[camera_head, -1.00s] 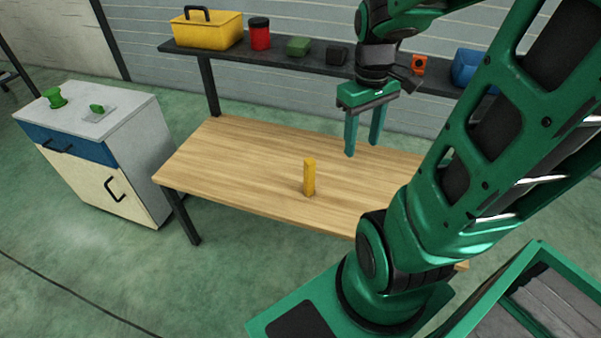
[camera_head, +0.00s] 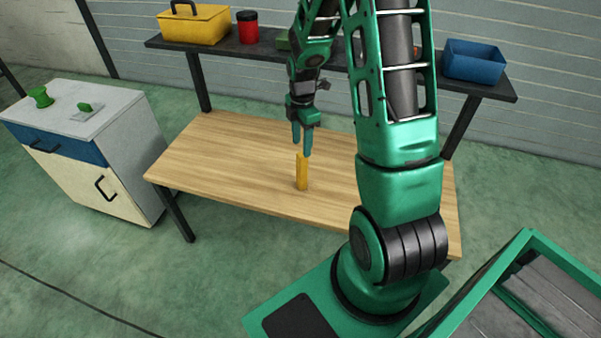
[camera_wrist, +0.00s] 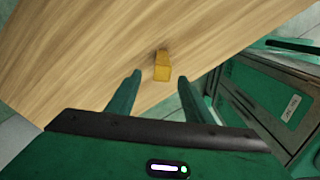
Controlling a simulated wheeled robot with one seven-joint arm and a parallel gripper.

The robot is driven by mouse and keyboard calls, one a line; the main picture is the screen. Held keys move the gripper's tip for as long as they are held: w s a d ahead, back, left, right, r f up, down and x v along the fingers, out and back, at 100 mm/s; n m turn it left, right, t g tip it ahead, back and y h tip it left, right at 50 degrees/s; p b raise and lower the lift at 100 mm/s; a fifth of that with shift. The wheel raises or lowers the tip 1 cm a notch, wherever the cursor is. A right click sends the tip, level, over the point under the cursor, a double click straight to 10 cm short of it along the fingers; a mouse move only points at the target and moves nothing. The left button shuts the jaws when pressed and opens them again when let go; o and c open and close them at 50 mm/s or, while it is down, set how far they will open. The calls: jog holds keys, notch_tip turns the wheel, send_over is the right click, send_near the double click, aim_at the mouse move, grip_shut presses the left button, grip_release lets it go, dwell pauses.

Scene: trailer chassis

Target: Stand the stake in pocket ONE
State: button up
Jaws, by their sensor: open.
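The stake (camera_head: 302,174) is a yellow square post standing upright on the wooden table (camera_head: 230,160). In the wrist view the stake (camera_wrist: 162,66) shows from above, beyond and between the two fingers. My gripper (camera_head: 302,148) is open and empty, with its fingertips close above or behind the stake's top in the head view. In the wrist view my gripper (camera_wrist: 158,80) has its fingers spread to either side of the stake's line. I cannot tell whether they touch it. No pocket marked ONE can be made out.
A dark shelf (camera_head: 345,63) behind the table holds a yellow toolbox (camera_head: 194,27), a red can (camera_head: 247,30) and a blue bin (camera_head: 473,61). A grey-topped cabinet (camera_head: 75,115) with green items stands left. The table left of the stake is clear.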

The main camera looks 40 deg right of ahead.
aim_at(302, 163)
jog(key=f, duration=0.9)
jog(key=shift+s+f, duration=0.2)
jog(key=shift+f, duration=0.15)
grip_shut()
